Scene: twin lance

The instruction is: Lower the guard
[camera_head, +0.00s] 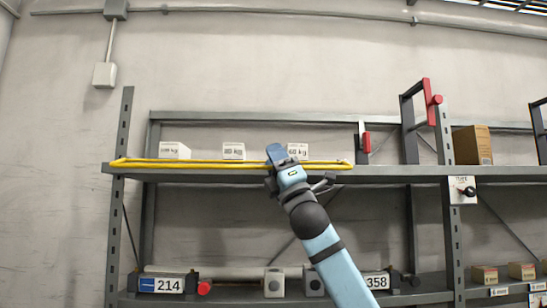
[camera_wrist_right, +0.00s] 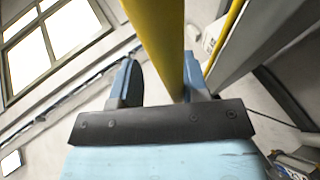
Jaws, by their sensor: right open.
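The guard is a long yellow bar frame (camera_head: 210,164) lying along the front edge of the upper shelf (camera_head: 410,174). Its two ends bend back towards the shelf. My right gripper (camera_head: 281,165) is at the bar, right of its middle, and covers a short stretch of it. In the right wrist view the yellow bar (camera_wrist_right: 160,38) runs between the two blue fingers of the open gripper (camera_wrist_right: 161,75). It lies nearer the right finger; I cannot tell whether they touch. My left gripper is not in view.
White weight labels or boxes (camera_head: 234,151) stand behind the bar. A red-handled lever (camera_head: 430,100) rises at the right, near a cardboard box (camera_head: 472,145). A small switch box (camera_head: 462,190) is on the right post.

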